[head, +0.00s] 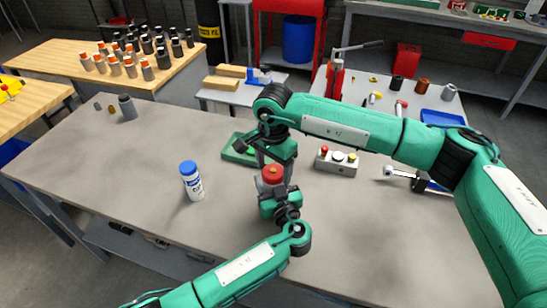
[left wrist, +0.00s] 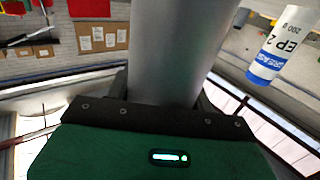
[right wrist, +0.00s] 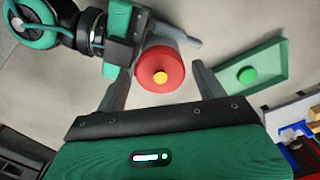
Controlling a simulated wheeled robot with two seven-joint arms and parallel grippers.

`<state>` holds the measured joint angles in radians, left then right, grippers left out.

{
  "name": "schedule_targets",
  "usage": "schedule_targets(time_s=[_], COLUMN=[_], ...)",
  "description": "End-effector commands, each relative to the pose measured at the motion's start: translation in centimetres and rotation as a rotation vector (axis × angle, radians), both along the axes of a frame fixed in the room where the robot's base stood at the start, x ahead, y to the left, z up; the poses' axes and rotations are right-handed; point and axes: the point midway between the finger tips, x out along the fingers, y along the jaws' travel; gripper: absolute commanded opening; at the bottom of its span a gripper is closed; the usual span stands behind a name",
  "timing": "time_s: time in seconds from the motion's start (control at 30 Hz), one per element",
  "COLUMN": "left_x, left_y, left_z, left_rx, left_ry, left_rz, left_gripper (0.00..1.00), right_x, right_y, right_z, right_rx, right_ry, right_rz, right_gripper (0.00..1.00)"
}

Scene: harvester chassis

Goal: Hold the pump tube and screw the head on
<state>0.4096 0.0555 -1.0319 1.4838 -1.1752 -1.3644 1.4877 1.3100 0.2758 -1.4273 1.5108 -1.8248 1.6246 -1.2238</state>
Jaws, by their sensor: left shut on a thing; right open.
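My left gripper (head: 277,197) is shut on the grey pump tube (left wrist: 180,50), which fills the middle of the left wrist view. The red pump head (head: 272,174) with a yellow centre sits at the tube's upper end. Whether it is threaded on cannot be told. In the right wrist view the head (right wrist: 172,56) lies beyond and between the fingertips of my right gripper (right wrist: 160,82). The right gripper is open, just above the head, and does not appear to touch it. The head hides most of the tube from above.
A green tray (head: 232,153) lies behind the grippers; a green round part (right wrist: 247,75) is in it. A white and blue grease bottle (head: 193,184) stands left. A button box (head: 337,162) is at right. The table's front left is clear.

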Motion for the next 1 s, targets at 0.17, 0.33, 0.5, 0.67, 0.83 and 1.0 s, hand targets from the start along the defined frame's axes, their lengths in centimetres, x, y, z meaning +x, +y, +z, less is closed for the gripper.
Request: schedule_targets(time_s=[0.17,0.33,0.5,0.67,0.83,1.0], left_x=[0.03,0.03,0.03,0.04,0.05,0.05], left_y=[0.02,0.02,0.03,0.04,0.05,0.06], left_z=[0.06,0.06,0.06,0.05,0.05,0.04], left_rx=[0.0,0.0,0.0,0.0,0.0,0.0], left_ry=[-0.001,-0.001,-0.001,-0.001,-0.001,-0.001], left_rz=[0.001,0.001,0.001,0.001,0.001,0.001], left_gripper=[0.0,0.0,0.0,0.0,0.0,0.0], right_x=[-0.01,-0.02,-0.02,-0.03,-0.04,-0.06], right_y=[0.01,0.01,0.01,0.0,0.01,0.04], right_z=[-0.24,-0.21,-0.2,-0.2,-0.2,-0.22], right_rx=[0.0,0.0,0.0,-0.001,-0.001,-0.001], right_ry=[0.0,0.0,0.0,0.001,0.001,0.002], right_rz=[0.001,0.001,0.001,-0.02,-0.205,-0.484], right_gripper=[0.71,0.65,0.32,0.26,0.26,0.26])
